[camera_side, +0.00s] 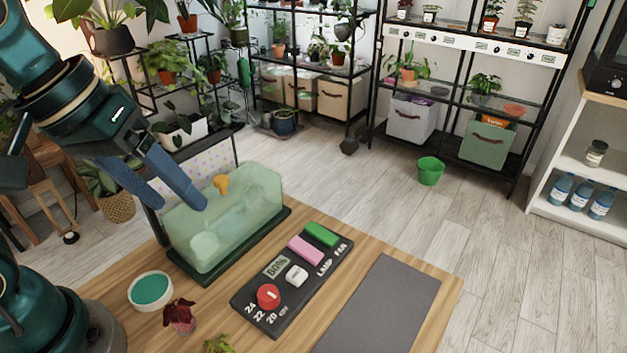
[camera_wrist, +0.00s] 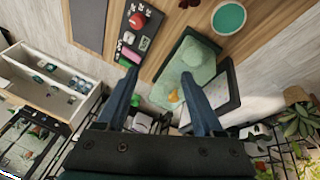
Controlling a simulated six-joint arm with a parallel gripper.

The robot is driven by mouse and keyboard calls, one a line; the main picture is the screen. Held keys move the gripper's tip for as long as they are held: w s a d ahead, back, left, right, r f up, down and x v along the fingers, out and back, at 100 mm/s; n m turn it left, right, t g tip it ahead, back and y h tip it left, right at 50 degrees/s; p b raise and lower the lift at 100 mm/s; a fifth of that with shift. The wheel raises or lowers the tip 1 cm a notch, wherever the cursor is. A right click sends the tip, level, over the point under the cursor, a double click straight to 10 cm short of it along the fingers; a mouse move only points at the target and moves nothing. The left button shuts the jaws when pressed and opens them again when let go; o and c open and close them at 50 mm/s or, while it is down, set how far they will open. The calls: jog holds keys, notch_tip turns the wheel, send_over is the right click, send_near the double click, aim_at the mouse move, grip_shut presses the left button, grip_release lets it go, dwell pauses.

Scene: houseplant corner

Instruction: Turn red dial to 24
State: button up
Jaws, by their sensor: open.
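The red dial (camera_side: 268,296) sits at the near end of a black control panel (camera_side: 250,305) on the wooden table. The numbers 20, 22 and 24 are printed beside it, with 24 farthest left. A pale mark shows on the dial, too small to read its setting. The red dial also shows in the wrist view (camera_wrist: 137,20), beyond my fingertips. My gripper (camera_side: 180,205) is open and empty, up and left of the dial in the side view, by the greenish terrarium. Its two fingers stand wide apart in the wrist view (camera_wrist: 160,73).
The panel also has a white knob (camera_side: 297,275), a display (camera_side: 277,266), a pink switch (camera_side: 305,250) and a green switch (camera_side: 321,234). The glass terrarium (camera_side: 235,225) stands beside it. A teal-filled dish (camera_side: 151,290) and a red plant (camera_side: 180,315) are nearby. A grey mat (camera_side: 385,305) lies clear.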

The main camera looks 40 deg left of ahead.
jog(key=w+d+f+n+g+h, duration=0.2)
jog(key=w+d+f+n+g, duration=0.15)
jog(key=w+d, duration=0.2)
jog(key=n+g, duration=0.1)
jog(key=g, duration=0.3)
send_over(268, 292)
jog(key=w+a, duration=0.2)
notch_tip(268, 292, down, 7)
jog(key=shift+x, duration=2.9)
grip_shut()
